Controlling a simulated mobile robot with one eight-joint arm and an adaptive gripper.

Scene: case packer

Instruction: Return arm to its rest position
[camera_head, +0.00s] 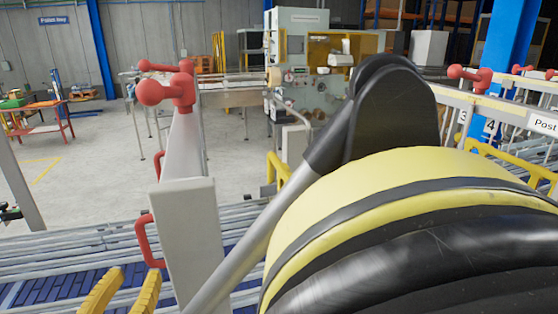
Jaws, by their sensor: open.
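My gripper (129,284) shows at the bottom left as two ribbed yellow fingers pointing up, with a gap between them. It is open, and nothing shows between the fingers. Its base is cut off by the lower picture edge. The fingers appear in front of the blue slatted conveyor (62,286). A grey upright guard (190,240) with a red handle (146,240) stands just right of the fingers in the picture. I cannot tell the gap between them in depth. The arm's full posture does not show.
Red knobs (176,88) top a long pale rail. Yellow railings (512,162) and another rail with red knobs (478,77) stand at right. A green-grey machine (312,70) stands behind. A red table (40,118) is far left. Grey floor (95,170) is open at left.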

